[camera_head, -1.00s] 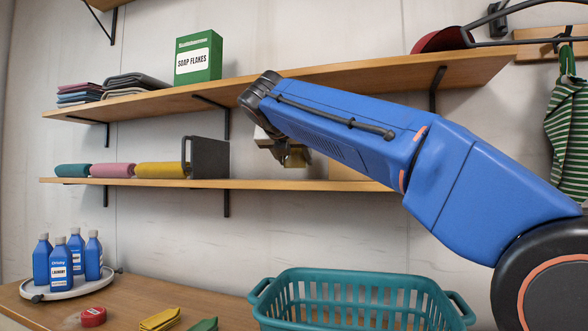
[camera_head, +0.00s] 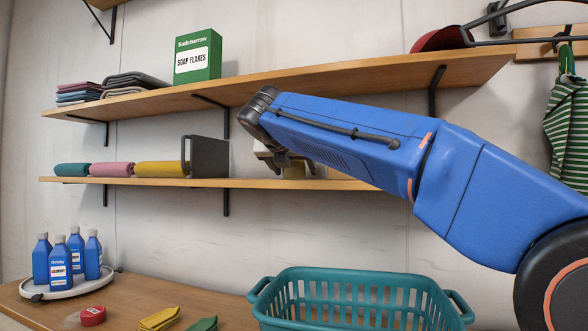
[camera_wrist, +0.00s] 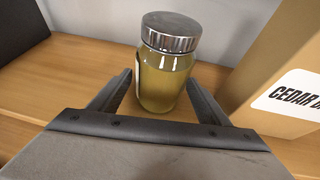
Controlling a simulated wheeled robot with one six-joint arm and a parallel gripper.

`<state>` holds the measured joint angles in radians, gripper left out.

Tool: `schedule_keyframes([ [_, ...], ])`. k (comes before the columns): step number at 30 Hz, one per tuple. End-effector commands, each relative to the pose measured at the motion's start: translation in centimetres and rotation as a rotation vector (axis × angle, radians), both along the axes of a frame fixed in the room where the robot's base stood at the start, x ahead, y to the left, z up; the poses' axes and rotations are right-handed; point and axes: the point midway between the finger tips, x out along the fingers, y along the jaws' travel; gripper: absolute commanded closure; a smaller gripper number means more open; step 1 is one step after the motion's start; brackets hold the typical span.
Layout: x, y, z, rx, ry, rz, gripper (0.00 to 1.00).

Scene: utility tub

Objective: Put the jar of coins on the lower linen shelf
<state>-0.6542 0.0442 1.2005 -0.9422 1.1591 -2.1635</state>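The jar of coins (camera_wrist: 167,82) has a silver lid and gold-olive contents, and it is upright at the lower linen shelf (camera_wrist: 75,82). In the head view the jar (camera_head: 293,171) is partly hidden by my gripper (camera_head: 283,161), with its base at about the level of the lower shelf (camera_head: 250,184).
A tan box marked "CEDAR" (camera_wrist: 285,75) stands close to the right of the jar. A dark grey bookend (camera_head: 209,158) and rolled towels (camera_head: 160,169) are to the left. The upper shelf (camera_head: 330,80) runs above my arm. A teal basket (camera_head: 360,283) stands below.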

Motion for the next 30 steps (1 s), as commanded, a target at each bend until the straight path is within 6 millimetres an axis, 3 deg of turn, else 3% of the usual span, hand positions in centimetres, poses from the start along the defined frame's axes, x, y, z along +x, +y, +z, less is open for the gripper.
schedule_keyframes([
  [8, -0.6, 0.2, 0.6, -0.001, 0.0, 0.001, 0.3],
  [21, -7.7, 2.3, 3.7, 0.0, 0.0, 0.003, 0.3],
  [30, -10.4, 3.0, 4.8, -0.001, 0.001, 0.0, 0.3],
])
